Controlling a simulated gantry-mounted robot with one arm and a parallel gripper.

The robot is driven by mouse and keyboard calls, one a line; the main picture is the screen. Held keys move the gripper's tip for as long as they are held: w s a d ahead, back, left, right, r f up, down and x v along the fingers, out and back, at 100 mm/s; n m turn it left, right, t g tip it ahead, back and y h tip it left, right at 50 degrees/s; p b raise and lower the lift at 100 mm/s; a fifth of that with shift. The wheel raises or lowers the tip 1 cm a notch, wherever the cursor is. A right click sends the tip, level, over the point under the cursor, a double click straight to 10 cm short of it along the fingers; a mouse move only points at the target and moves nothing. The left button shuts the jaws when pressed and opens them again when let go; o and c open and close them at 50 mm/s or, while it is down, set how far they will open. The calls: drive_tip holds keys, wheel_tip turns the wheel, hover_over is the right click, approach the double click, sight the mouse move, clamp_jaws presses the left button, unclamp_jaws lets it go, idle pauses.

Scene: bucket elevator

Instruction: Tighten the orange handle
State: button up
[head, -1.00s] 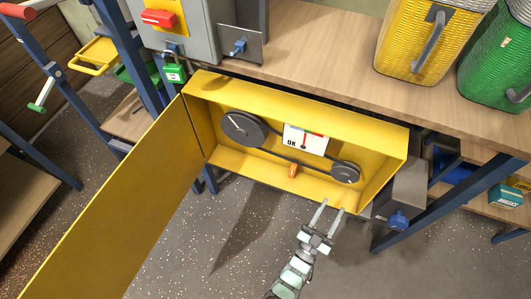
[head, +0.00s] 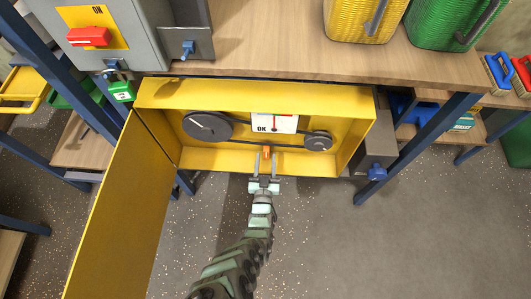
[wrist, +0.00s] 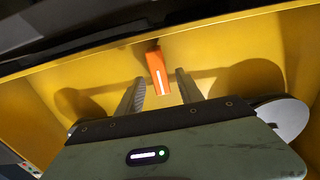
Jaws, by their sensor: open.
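The orange handle (head: 266,152) sits at the lower front of the open yellow box, below the belt. In the wrist view the orange handle (wrist: 158,72) shows a white stripe and lies between my two fingers, with a gap on each side. My gripper (head: 265,158) is open and reaches up to the handle from the front; its fingers (wrist: 159,78) flank the handle without visibly touching it.
Inside the box (head: 225,162), a belt runs between a large pulley (head: 207,126) and a small pulley (head: 318,141). A white gauge marked OK (head: 272,123) sits between them. The box's door (head: 120,210) hangs open at left. A grey box with a blue knob (head: 377,173) is at right.

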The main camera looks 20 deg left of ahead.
sight(266, 155)
drive_tip(key=x, duration=0.1)
drive_tip(key=b+x, duration=0.1)
drive_tip(key=shift+w+a+f, duration=0.1)
drive_tip(key=shift+w+f, duration=0.15)
drive_tip(key=shift+w, duration=0.05)
drive_tip(key=shift+w+a+r+b, duration=0.2)
drive_tip(key=shift+w+a+b, duration=0.1)
drive_tip(key=shift+w, duration=0.3)
drive_tip(key=shift+d, duration=0.1)
drive_tip(key=shift+c, duration=0.4)
clamp_jaws()
